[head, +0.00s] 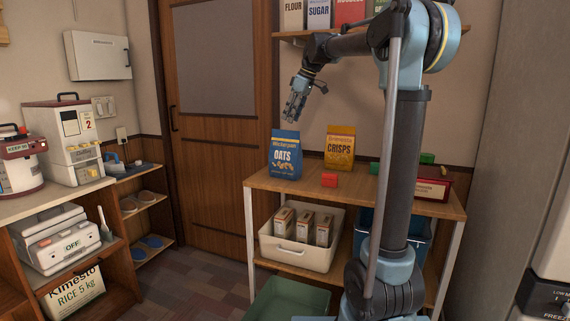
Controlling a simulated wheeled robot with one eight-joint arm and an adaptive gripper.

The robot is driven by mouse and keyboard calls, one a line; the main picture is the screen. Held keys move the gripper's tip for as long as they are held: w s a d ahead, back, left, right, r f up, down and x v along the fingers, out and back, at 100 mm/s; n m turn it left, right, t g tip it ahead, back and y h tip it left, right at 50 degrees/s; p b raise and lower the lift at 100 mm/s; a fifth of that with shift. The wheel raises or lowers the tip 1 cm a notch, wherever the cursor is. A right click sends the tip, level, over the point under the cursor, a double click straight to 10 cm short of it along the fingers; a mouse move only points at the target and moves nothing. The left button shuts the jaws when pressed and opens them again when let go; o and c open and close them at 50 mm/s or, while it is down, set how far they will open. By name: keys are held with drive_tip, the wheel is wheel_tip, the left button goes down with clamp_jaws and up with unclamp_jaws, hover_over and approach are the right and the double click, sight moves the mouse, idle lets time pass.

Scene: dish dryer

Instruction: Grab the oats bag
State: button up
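The oats bag (285,156) is blue with white lettering and a picture of food. It stands upright at the left end of the wooden shelf top (357,196). My gripper (293,108) hangs above the oats bag, apart from it, with its fingers pointing down. Its fingers are small in the view, and I cannot tell whether they are open or shut.
An orange crisps bag (340,148) stands right of the oats bag, with a small red block (329,180) in front. A red box (434,187) sits further right. A wall shelf (291,37) with packages is above. A wooden door (216,190) is behind left.

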sight(285, 131)
drive_tip(key=shift+x, duration=3.95)
drive_tip(key=shift+d+f, duration=0.1)
drive_tip(key=shift+f, duration=0.15)
drive_tip(key=shift+c, duration=0.5)
clamp_jaws()
